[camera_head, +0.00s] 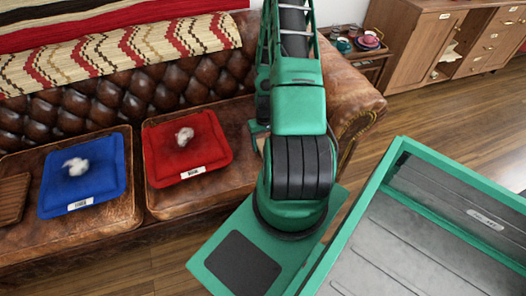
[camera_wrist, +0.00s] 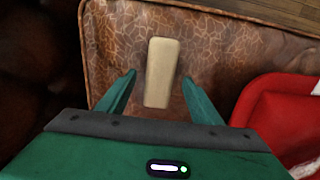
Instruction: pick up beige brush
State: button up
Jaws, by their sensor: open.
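The beige brush (camera_wrist: 161,72) is a rounded oblong block lying on the brown leather sofa seat, seen in the wrist view. My gripper (camera_wrist: 158,82) is open above the seat, with one green finger on each side of the brush's lower half. Neither finger appears to touch it. How high the fingertips are above the seat is hard to tell. In the head view the brush is hidden behind my green arm, and the gripper is mostly hidden there too.
A red cushion (camera_head: 187,147) with a pale object on it lies left of my arm, and shows at right in the wrist view (camera_wrist: 262,100). A blue cushion (camera_head: 83,174) lies further left. The tufted sofa back (camera_head: 120,100) rises behind the seat. A wooden cabinet (camera_head: 425,40) stands back right.

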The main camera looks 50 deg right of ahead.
jog(key=shift+f, duration=1.65)
jog(key=c, duration=1.3)
jog(key=shift+r, duration=0.15)
jog(key=shift+r, duration=0.55)
jog(key=r, duration=0.1)
jog(key=a+r, duration=0.1)
jog(key=r, duration=0.1)
jog(key=shift+w+a+r, duration=0.1)
jog(key=shift+a+r, duration=0.05)
jog(key=shift+r, duration=0.1)
jog(key=a+r, duration=0.2)
jog(key=a, duration=0.1)
jog(key=a+r, duration=0.2)
jog(key=a, duration=0.2)
jog(key=a+r, duration=0.2)
jog(key=a, duration=0.1)
jog(key=shift+a, duration=0.2)
